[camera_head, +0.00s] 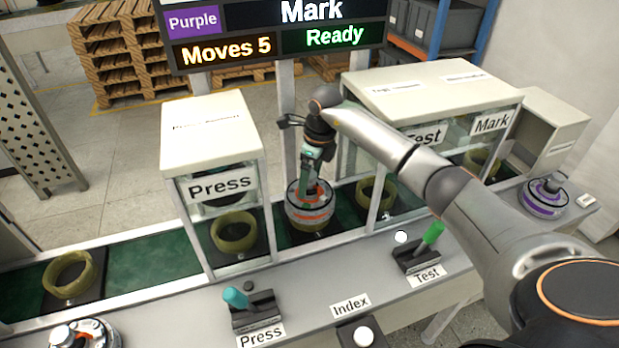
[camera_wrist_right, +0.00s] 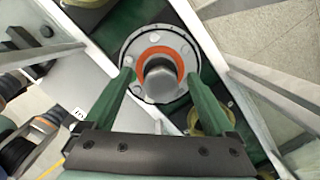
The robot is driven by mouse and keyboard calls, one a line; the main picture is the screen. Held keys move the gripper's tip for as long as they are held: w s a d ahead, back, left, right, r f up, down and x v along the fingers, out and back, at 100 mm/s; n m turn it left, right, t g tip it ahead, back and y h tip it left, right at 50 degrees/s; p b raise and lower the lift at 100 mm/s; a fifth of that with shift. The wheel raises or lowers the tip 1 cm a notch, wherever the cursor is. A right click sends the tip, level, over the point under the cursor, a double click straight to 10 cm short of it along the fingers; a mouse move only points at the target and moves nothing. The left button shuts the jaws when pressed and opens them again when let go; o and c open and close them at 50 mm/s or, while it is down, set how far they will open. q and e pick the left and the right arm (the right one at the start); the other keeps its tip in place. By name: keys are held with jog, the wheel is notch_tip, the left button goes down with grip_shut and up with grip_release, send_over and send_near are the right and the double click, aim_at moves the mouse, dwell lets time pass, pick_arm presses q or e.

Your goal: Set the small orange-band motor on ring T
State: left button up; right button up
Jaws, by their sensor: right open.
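A motor with an orange band (camera_head: 310,208) stands upright on the green conveyor, between the Press and Test stations. It shows from above in the right wrist view (camera_wrist_right: 145,50), with an orange ring around its grey hub. Any ring under it is hidden. My right gripper (camera_head: 311,182) is over the motor, pointing down. In the right wrist view its open green fingers (camera_wrist_right: 160,80) reach to either side of the hub; I cannot tell whether they touch it. No ring shows a readable letter T. My left gripper is not in view.
Olive rings sit at the far left (camera_head: 68,278), under Press (camera_head: 235,235) and at Test (camera_head: 377,192). A purple-band motor (camera_head: 543,198) stands at right; another motor (camera_head: 80,334) is cut off at lower left. Press (camera_head: 240,300) and Test (camera_head: 430,238) levers stand in front. The sign reads Purple, Mark, Moves 5, Ready.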

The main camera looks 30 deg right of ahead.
jog(key=r+p, duration=0.1)
jog(key=r, duration=0.1)
jog(key=r+p, duration=0.1)
jog(key=r, duration=0.1)
jog(key=shift+s+d, duration=0.15)
jog(key=shift+s, duration=0.05)
jog(key=r, duration=0.4)
jog(key=s+r, duration=0.1)
jog(key=r, duration=0.1)
jog(key=shift+d+r, duration=0.25)
jog(key=shift+d, duration=0.05)
